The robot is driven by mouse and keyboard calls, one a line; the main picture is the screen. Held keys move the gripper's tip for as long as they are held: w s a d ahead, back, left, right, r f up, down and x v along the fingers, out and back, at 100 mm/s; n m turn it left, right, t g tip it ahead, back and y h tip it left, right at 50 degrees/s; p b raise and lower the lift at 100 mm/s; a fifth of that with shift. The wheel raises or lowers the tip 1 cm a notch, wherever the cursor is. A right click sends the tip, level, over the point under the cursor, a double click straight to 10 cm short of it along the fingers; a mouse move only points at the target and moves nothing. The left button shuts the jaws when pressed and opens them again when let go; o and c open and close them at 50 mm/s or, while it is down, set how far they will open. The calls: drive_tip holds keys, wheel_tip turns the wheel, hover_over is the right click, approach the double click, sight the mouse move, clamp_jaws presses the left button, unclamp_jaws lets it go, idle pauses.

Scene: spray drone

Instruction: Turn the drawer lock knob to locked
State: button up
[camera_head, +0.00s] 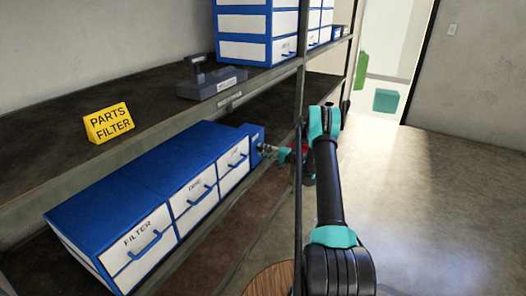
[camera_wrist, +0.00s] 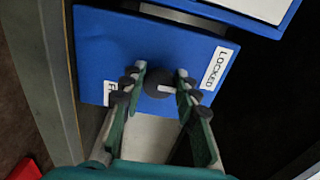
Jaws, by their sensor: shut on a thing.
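The lock knob (camera_wrist: 157,80) is a dark round knob with a white pointer mark, on a blue panel (camera_wrist: 100,45) in the wrist view. The mark lies on the knob's right part, on the side of the "LOCKED" label (camera_wrist: 217,68). A second label (camera_wrist: 110,92), starting with "F", is at the left, mostly hidden by a finger. My gripper (camera_wrist: 160,77) has a finger on each side of the knob and is shut on it. In the head view, my gripper (camera_head: 283,153) reaches the small blue lock box (camera_head: 252,143) at the end of the drawer row; the knob is too small to make out there.
Blue drawer units (camera_head: 140,195) with white fronts and blue handles stand on the shelf beside the lock box. A shelf post (camera_head: 299,120) stands close to my arm. A yellow "PARTS FILTER" sign (camera_head: 109,123) sits on the shelf above. The floor at right is clear.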

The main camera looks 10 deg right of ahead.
drive_tip(key=o, duration=1.2)
drive_tip(key=shift+d, duration=0.1)
drive_tip(key=v, duration=1.2)
